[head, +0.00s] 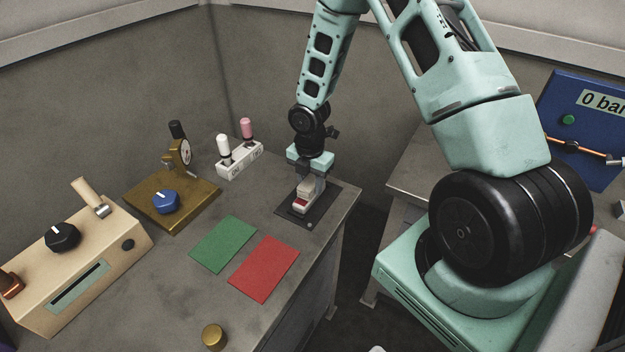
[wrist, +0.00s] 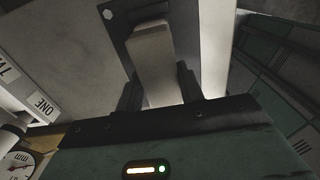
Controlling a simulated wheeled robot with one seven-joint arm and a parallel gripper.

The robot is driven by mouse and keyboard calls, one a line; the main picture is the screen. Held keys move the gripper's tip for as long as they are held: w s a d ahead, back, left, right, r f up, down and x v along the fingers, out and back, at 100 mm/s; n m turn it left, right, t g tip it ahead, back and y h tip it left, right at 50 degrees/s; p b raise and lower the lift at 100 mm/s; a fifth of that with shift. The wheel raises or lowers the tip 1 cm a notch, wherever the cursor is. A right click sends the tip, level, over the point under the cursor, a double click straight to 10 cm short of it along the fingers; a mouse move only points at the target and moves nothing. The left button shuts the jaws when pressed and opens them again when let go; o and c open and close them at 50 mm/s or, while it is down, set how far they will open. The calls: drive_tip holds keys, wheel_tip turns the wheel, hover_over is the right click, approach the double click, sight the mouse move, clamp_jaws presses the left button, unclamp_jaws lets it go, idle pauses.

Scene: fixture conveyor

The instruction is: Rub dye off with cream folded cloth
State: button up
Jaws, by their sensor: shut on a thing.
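The cream folded cloth (head: 304,192) is held between the fingers of my gripper (head: 308,184), low over a dark plate (head: 323,197) near the table's right edge. A small red patch (head: 302,204) shows beside the cloth's lower part; I cannot tell whether it is dye on the plate. In the wrist view the cloth (wrist: 152,48) is a pale block standing out between the two dark fingers (wrist: 158,88), over the dark plate (wrist: 118,22). Whether the cloth touches the plate is hidden.
A green mat (head: 223,244) and a red mat (head: 264,269) lie in front. A brass knob (head: 214,337) sits at the front.

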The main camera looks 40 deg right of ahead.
sight(303, 189)
drive_tip(key=shift+s+a+b, duration=0.2)
drive_tip(key=shift+s+a, duration=0.15)
drive_tip(key=shift+a, duration=0.5)
drive_tip(key=shift+s+a+b, duration=0.2)
drive_tip(key=shift+s+a, duration=0.1)
drive_tip(key=shift+a, duration=0.55)
drive_tip(key=shift+d, duration=0.1)
drive_tip(key=shift+w+d+p, duration=0.25)
drive_tip(key=shift+d+p, duration=0.1)
drive_tip(key=shift+d, duration=0.2)
drive_tip(key=shift+w+d+p, duration=0.2)
drive_tip(key=shift+d+p, duration=0.1)
drive_tip(key=shift+d, duration=0.25)
drive_tip(key=shift+r, duration=0.1)
wheel_tip(303, 189, up, 9)
drive_tip(key=p, duration=0.8)
drive_tip(key=shift+p, duration=0.35)
